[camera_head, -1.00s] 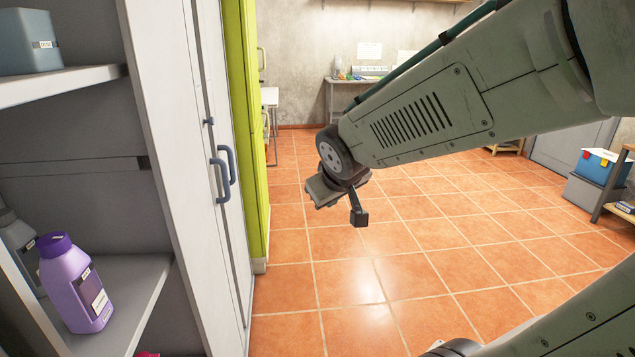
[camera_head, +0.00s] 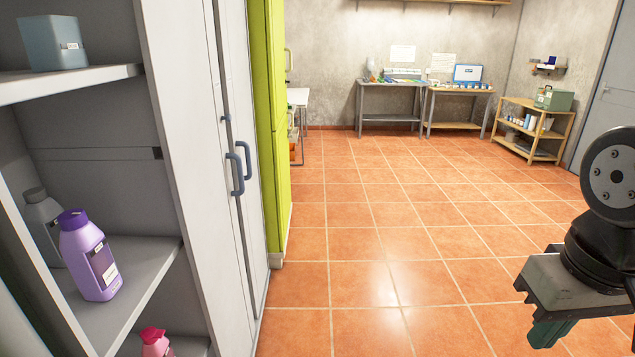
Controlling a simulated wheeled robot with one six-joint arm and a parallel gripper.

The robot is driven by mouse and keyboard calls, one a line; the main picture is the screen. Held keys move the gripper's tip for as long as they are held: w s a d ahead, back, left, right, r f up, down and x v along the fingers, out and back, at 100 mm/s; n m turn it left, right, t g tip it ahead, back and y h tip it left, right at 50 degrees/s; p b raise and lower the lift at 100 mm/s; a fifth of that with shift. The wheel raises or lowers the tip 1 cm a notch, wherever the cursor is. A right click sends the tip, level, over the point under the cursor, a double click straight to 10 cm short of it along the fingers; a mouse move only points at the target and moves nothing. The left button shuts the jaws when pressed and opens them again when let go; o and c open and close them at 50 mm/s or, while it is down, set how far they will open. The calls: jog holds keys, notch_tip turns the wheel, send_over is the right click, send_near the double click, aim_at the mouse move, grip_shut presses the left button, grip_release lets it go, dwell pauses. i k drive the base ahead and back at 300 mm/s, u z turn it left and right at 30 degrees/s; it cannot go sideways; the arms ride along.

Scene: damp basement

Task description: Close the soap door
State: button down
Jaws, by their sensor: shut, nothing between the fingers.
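An open cabinet compartment with grey shelves (camera_head: 150,285) stands at the left. A purple bottle (camera_head: 92,262), a grey bottle (camera_head: 42,222) and the red top of a pink bottle (camera_head: 153,340) are in it. I cannot read their labels. A white cabinet front (camera_head: 190,150) with blue-grey handles (camera_head: 240,168) is just right of the shelves and looks shut.
A grey container (camera_head: 53,43) is on the upper shelf. A green cabinet (camera_head: 268,130) stands beyond the white one. The tiled floor (camera_head: 400,230) is clear in the middle. Desks (camera_head: 390,85) and a wooden rack (camera_head: 530,128) are at the back.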

aim_at(177, 42)
jog(key=z, duration=0.35)
jog(key=i, duration=1.15)
jog(key=u, duration=1)
jog(key=i, duration=0.5)
jog(key=u, duration=0.55)
